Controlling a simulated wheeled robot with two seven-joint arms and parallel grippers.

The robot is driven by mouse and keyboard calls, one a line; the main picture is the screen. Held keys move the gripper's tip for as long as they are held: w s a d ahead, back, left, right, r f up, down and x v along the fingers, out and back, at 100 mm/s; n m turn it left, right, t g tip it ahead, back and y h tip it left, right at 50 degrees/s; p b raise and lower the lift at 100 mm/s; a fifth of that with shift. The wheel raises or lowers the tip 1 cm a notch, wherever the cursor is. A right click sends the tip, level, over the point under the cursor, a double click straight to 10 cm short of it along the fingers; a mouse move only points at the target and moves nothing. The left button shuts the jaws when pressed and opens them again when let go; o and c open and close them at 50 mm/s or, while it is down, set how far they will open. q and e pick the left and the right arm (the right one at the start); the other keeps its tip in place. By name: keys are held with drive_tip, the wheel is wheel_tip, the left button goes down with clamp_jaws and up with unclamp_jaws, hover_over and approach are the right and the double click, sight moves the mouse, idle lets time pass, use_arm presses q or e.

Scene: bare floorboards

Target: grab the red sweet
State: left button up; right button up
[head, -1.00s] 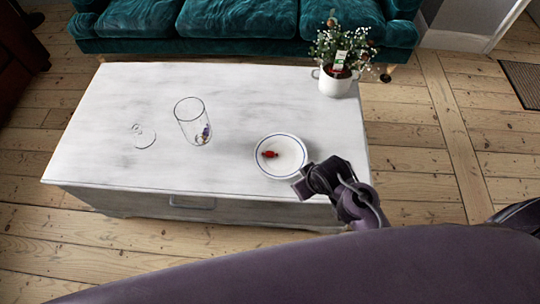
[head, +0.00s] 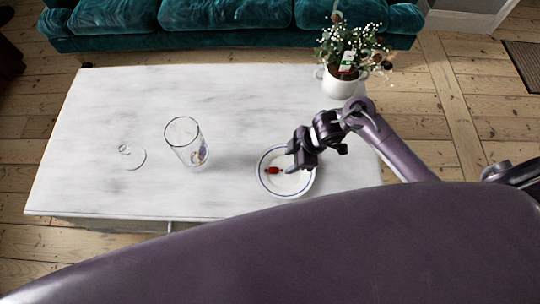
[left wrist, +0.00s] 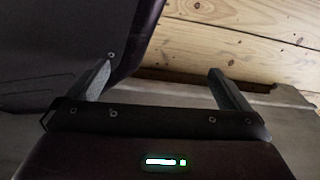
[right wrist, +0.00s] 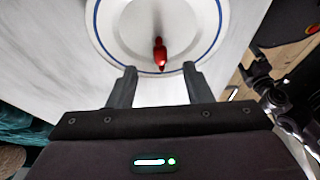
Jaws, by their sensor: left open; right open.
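The red sweet (head: 273,170) lies on a white plate with a blue rim (head: 263,186), near the front right of the white table. In the right wrist view the sweet (right wrist: 160,54) sits on the plate (right wrist: 100,45), ahead of and between my fingers. My right gripper (head: 291,158) is open and empty over the right part of the plate, just right of the sweet. It also shows in the right wrist view (right wrist: 159,82). My left gripper (left wrist: 160,80) is open and empty, away from the table, with floorboards beyond it.
A tall glass jar (head: 185,142) with small sweets inside stands left of the plate on the white table (head: 100,100). Its glass lid (head: 131,157) lies further left. A potted plant (head: 340,84) stands at the back right corner. A teal sofa (head: 220,15) is behind the table.

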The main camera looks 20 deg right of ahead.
sight(277, 169)
drive_tip(key=shift+s+a+f, duration=0.15)
drive_tip(key=shift+a+f, duration=0.1)
drive_tip(key=shift+f, duration=0.2)
drive_tip(key=x, duration=0.2)
drive_tip(key=b+x, duration=0.2)
drive_tip(key=x, duration=0.1)
drive_tip(key=shift+w+a+f, duration=0.15)
drive_tip(key=shift+w+a, duration=0.2)
drive_tip(key=shift+a, duration=0.05)
drive_tip(key=shift+a+f, duration=0.15)
drive_tip(key=shift+f, duration=0.2)
use_arm(q)
drive_tip(key=w, duration=0.1)
drive_tip(key=w+r, duration=0.1)
drive_tip(key=w, duration=0.1)
drive_tip(key=w+d, duration=0.1)
drive_tip(key=shift+w+r, duration=0.15)
drive_tip(key=shift+w, duration=0.25)
use_arm(e)
clamp_jaws()
